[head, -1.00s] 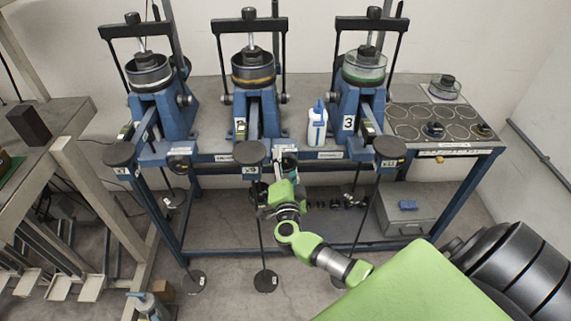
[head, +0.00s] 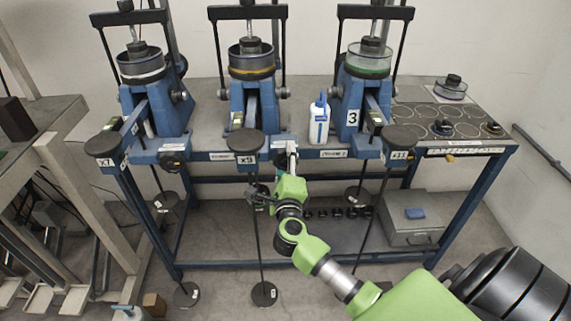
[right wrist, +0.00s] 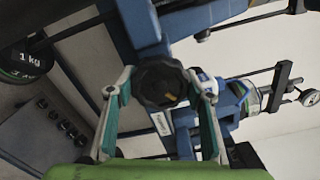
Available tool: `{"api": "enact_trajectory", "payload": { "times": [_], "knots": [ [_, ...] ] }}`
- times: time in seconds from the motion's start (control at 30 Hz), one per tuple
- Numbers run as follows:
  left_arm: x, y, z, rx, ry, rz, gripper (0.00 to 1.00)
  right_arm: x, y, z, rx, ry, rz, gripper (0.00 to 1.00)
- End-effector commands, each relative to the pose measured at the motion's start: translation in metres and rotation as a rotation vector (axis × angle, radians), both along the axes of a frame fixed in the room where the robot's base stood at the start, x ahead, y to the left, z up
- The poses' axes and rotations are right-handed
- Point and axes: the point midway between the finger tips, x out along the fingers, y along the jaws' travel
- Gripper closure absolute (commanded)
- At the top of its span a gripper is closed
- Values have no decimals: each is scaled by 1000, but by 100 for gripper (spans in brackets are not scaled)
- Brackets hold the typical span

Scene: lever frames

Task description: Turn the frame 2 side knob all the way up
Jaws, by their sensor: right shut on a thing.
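Frame 2 (head: 250,97) is the middle blue lever frame on the bench, with a dark ring cell with a yellow band and the x9 label at its front. Its side knob (right wrist: 158,80) shows in the right wrist view as a dark, lobed knob with a small yellow mark. My right gripper (head: 287,160) is at the bench's front edge, just right of the x9 label, and hides the knob in the head view. In the right wrist view the fingers of my right gripper (right wrist: 160,88) are shut on either side of the knob. My left gripper is not in view.
Similar blue frames stand left (head: 155,105) and right (head: 355,95). A white bottle (head: 319,125) stands between the middle and right frames. Round black weight hangers (head: 264,292) hang below the bench. A grey box (head: 412,222) sits on the lower shelf.

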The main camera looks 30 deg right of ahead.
Motion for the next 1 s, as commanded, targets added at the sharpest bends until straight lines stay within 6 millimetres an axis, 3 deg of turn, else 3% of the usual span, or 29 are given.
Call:
{"api": "enact_trajectory", "payload": {
  "times": [0.03, 0.07, 0.1, 0.47, 1.0],
  "knots": [
    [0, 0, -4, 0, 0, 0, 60, 0, -1, -2, 59, -34, -4, 91],
    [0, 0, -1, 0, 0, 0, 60, 0, -1, 0, 44, -28, -3, 45],
    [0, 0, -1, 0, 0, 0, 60, 0, -1, 1, 40, -26, -3, 38],
    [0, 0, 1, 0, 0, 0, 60, -2, 1, 1, 36, -23, 0, 38],
    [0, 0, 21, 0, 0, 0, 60, -50, 30, 1, 35, -23, 0, 38]
  ]
}}
